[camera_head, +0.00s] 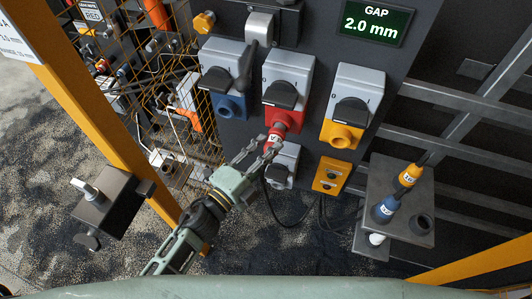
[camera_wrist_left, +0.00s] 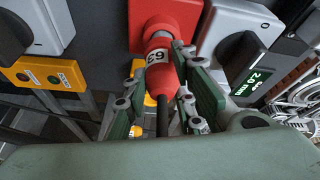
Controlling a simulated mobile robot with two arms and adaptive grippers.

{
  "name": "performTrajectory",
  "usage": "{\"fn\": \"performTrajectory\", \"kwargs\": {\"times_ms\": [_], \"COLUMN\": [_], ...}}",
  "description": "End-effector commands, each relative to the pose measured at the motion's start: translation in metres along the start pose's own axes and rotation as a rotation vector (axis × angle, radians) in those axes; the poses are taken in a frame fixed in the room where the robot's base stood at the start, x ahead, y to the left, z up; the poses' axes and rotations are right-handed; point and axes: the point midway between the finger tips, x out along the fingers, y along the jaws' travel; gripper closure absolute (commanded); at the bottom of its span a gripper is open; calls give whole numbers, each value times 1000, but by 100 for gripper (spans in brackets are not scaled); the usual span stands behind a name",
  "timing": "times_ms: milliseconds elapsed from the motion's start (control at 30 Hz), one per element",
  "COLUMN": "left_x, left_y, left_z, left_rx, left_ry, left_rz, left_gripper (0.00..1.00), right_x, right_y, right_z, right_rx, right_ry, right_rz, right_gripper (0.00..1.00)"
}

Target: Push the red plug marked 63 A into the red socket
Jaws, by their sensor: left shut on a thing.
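The red plug (camera_head: 276,134) with a white label is at the mouth of the red socket (camera_head: 288,116), below a grey switch box with a black knob. In the left wrist view the plug (camera_wrist_left: 161,85) shows "63" on its label and lines up with the red socket (camera_wrist_left: 168,14); a black cable hangs from its rear. My left gripper (camera_head: 267,146) is shut on the plug, with its fingers (camera_wrist_left: 165,92) on either side of it. The fingers partly hide the plug. My right gripper is in neither view.
A screen (camera_head: 375,22) reads "GAP 2.0 mm". A blue socket (camera_head: 231,106) is left of the red one, a yellow socket (camera_head: 341,134) right. A grey holder (camera_head: 408,232) at right carries yellow and blue plugs. A yellow post (camera_head: 100,125) stands at left.

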Motion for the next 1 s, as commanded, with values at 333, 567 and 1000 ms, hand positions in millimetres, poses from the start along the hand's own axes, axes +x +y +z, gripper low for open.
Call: {"fn": "performTrajectory", "kwargs": {"times_ms": [333,567,1000], "left_x": [9,14,20], "left_y": [-1,-2,-2], "left_z": [3,5,8], "left_rx": [0,0,0], "left_ry": [1,1,0], "left_rz": [-1,-2,-1], "left_gripper": [100,100,64], "right_x": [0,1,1], "right_y": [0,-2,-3], "right_z": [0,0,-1], "right_rx": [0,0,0], "right_ry": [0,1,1], "right_rz": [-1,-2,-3], "right_gripper": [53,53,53]}}
